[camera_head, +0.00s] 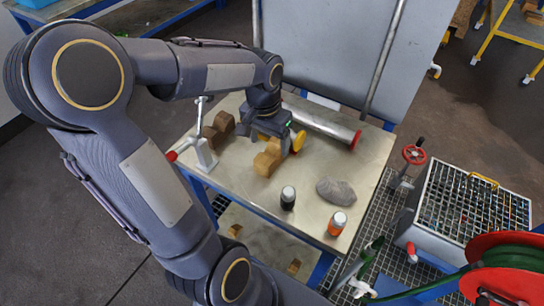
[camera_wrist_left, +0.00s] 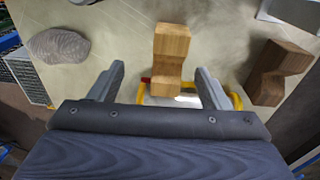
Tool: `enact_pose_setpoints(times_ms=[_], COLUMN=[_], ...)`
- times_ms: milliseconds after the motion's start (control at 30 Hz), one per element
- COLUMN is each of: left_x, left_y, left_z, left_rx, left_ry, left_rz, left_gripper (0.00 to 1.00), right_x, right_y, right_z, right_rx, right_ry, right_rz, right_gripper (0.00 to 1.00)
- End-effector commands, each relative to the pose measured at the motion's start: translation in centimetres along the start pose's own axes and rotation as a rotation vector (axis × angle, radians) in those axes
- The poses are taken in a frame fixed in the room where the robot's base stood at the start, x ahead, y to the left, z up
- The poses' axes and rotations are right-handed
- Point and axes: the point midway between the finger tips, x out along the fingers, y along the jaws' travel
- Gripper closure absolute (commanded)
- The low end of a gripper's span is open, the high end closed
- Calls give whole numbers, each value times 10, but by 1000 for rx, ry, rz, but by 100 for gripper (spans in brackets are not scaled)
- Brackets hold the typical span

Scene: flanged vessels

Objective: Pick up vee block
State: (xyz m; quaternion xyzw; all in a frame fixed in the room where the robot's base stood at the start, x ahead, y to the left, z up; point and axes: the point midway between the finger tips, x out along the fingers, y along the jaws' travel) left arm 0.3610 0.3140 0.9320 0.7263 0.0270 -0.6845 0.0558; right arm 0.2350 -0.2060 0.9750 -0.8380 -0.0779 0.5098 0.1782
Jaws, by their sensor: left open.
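A light wooden vee block (camera_head: 268,160) lies on the metal table in the head view, with a darker brown block (camera_head: 218,131) of similar notched shape to its left. My left gripper (camera_head: 268,131) is open and empty, just behind the light block. In the left wrist view the light block (camera_wrist_left: 172,52) lies beyond and between the open fingers (camera_wrist_left: 158,78), not gripped; the darker block (camera_wrist_left: 278,72) is to the right. A yellow part with a red bit (camera_wrist_left: 158,92) shows between the fingers. My right gripper is not in view.
A metal pipe with a red end (camera_head: 328,128) lies behind. A silver stand (camera_head: 203,150) is at left. Bare table (camera_head: 240,187) lies left of the dark bottle.

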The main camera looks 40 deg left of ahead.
Motion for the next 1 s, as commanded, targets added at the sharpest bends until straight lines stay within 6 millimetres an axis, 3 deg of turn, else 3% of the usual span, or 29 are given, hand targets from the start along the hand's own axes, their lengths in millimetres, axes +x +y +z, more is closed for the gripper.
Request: enact_pose_setpoints(times_ms=[33,200,733,1000], left_x=[10,23,89,100], left_y=[-5,-14,-15,-15], left_z=[-7,-18,-13,-13], left_rx=[2,7,8,7], left_ry=[-25,-58,-62,-58], left_rz=[-14,-43,-44,-44], left_gripper=[29,29,29,29], right_x=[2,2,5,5], right_y=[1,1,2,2], right_z=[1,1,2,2], right_rx=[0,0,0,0], right_ry=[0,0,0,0], right_rz=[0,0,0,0], right_gripper=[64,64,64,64])
